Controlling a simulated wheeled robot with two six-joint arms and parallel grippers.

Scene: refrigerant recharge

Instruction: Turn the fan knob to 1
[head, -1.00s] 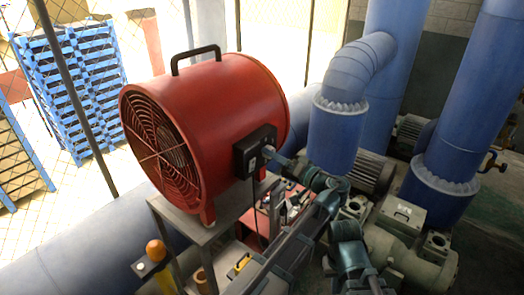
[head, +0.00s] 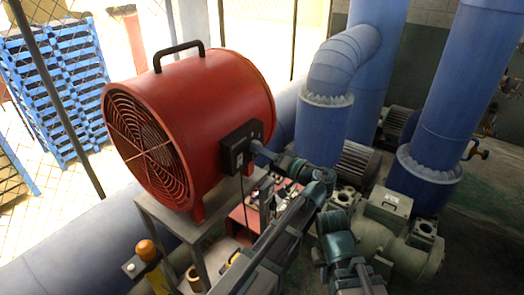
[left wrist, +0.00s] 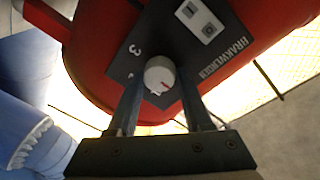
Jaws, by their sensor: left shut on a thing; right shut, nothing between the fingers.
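The red drum fan (head: 195,115) stands on a metal stand in the head view. A black control box (head: 240,148) is on its side. My left gripper (head: 262,150) reaches this box and hides the knob there. In the left wrist view, the white knob (left wrist: 160,75) sits between the fingertips of my left gripper (left wrist: 160,88), which is shut on it. A "3" shows on the dark panel (left wrist: 128,62); no "1" is legible. My right gripper (head: 360,275) is low in the head view, shut and empty.
A white rocker switch (left wrist: 198,18) is on the panel near the knob. Blue pipes (head: 325,110) and a grey pump (head: 400,235) stand to the right. A red toolbox (head: 243,222) lies below the fan. A yellow post with an orange button (head: 146,250) stands at front left.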

